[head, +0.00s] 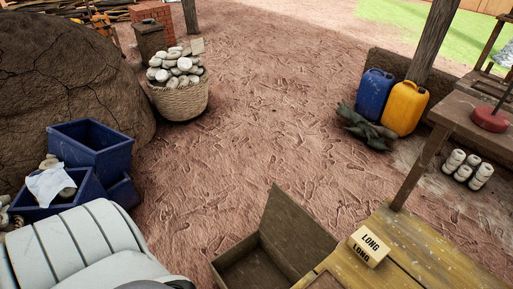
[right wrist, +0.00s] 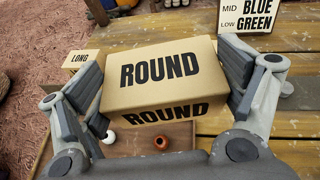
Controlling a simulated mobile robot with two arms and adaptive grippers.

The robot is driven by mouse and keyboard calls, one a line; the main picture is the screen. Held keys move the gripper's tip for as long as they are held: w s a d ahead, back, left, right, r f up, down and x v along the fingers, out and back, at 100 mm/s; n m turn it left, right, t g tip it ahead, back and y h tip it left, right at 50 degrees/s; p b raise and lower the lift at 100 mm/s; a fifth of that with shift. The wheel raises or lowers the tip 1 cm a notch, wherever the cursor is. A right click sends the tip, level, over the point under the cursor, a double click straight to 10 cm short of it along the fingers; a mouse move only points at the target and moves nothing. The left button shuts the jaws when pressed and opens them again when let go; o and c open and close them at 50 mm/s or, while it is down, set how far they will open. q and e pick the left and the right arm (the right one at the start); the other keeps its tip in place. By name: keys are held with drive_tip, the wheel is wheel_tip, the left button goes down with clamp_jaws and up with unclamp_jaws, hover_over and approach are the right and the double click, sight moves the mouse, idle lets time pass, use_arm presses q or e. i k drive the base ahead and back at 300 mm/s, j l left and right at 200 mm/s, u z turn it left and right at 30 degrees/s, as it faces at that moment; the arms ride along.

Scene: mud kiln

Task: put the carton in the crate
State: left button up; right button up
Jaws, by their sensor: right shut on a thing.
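A tan carton marked ROUND (right wrist: 165,75) is between the fingers of my right gripper (right wrist: 165,88) in the right wrist view, one finger against each side. The gripper is shut on it, over the wooden table (right wrist: 300,120). A smaller carton marked LONG (head: 370,246) sits on the yellowish table (head: 425,255) in the head view; it also shows in the right wrist view (right wrist: 82,60). Blue crates (head: 90,150) stand at the left in the head view, the lower one holding a white cloth and stones. The ROUND carton and both grippers are outside the head view.
A brown open-topped box (head: 255,262) with a raised flap is at the bottom middle. Under the carton is a brown tray (right wrist: 180,135) with a small orange pot (right wrist: 161,142). A sign (right wrist: 250,15) reads MID BLUE, LOW GREEN.

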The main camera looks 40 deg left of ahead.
sight(249, 265)
drive_tip(key=j, duration=0.5)
drive_tip(key=k+j+z, duration=0.15)
drive_tip(key=j, duration=0.8)
drive_tip(key=k+j+z, duration=0.15)
drive_tip(key=j, duration=0.35)
